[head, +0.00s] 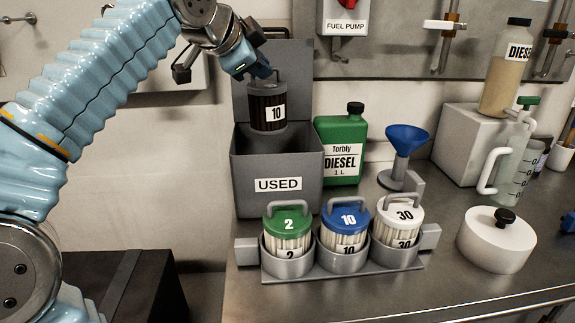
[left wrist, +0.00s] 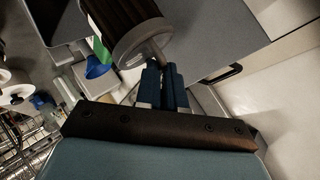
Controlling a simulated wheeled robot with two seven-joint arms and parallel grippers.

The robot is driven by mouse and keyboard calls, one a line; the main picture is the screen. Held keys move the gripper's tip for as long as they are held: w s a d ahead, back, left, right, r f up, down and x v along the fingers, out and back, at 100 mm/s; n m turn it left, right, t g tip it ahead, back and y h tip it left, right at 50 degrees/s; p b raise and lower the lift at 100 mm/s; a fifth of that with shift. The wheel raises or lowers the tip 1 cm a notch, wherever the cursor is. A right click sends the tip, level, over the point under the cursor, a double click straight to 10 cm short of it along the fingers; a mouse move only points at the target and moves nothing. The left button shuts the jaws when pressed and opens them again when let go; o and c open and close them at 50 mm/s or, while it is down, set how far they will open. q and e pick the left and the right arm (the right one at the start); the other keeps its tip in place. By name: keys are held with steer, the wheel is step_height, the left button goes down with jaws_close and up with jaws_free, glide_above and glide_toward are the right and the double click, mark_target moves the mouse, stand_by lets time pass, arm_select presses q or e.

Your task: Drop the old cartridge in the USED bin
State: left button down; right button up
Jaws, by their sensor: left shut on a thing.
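The old cartridge (head: 268,108) is dark with a grey top, a wire handle and a white "10" label. It hangs upright above the open mouth of the grey USED bin (head: 245,165), its lower end about level with the bin's rim. My left gripper (head: 262,72) is shut on the cartridge's handle. In the left wrist view the fingers (left wrist: 163,85) close on the handle, and the dark cartridge body (left wrist: 122,22) shows beyond them. The bin's inside is mostly hidden in the head view. My right gripper is not in view.
A holder (head: 340,268) with green "2", blue "10" and white "30" cartridges stands in front of the bin. A green diesel can (head: 342,140) and a blue funnel (head: 405,145) stand right of it. A white round lid (head: 497,245) sits on the bench at right.

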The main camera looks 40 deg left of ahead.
mark_target(256, 93)
arm_select(q)
steer(key=shift+s+f+b, duration=0.1)
steer(key=shift+f+b, duration=0.3)
steer(key=shift+f, duration=2.35)
steer(key=c, duration=1.2)
jaws_free()
steer(key=shift+o, duration=0.2)
steer(key=shift+s, duration=0.1)
steer(key=v, duration=1.3)
steer(key=shift+s, duration=0.3)
steer(key=shift+d, duration=0.1)
